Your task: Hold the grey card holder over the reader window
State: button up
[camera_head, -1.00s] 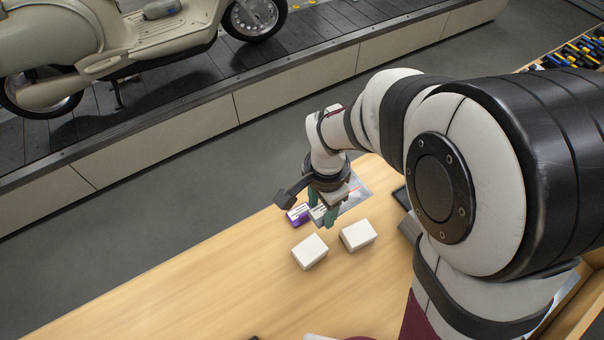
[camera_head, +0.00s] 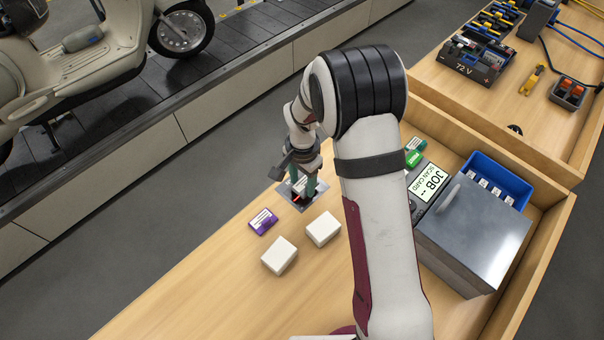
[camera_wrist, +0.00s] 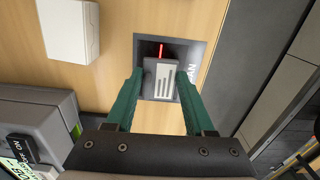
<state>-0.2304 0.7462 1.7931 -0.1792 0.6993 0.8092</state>
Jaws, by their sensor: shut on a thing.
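The grey card holder (camera_wrist: 158,82), with pale stripes on its face, is between the green fingers of my gripper (camera_wrist: 160,74) in the wrist view. My gripper is shut on it. The reader window (camera_wrist: 145,43) is a dark grey plate in the bench with a red light line, and the holder covers part of it in that view. In the head view my gripper (camera_head: 303,191) is over the reader plate (camera_head: 285,190) at the bench's far edge. The holder is mostly hidden there by the fingers. I cannot tell the height gap between holder and plate.
A purple card holder (camera_head: 263,221) and two white blocks (camera_head: 279,256) (camera_head: 323,229) lie near the plate. A "JOB SCAN CARD" display (camera_head: 428,182), green card holder (camera_head: 414,152), metal box (camera_head: 470,235) and blue bin (camera_head: 500,176) stand right. The bench's front left is clear.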

jog(key=shift+f, duration=0.1)
notch_tip(320, 180, up, 6)
jog(key=shift+r, duration=0.1)
dwell(0.5)
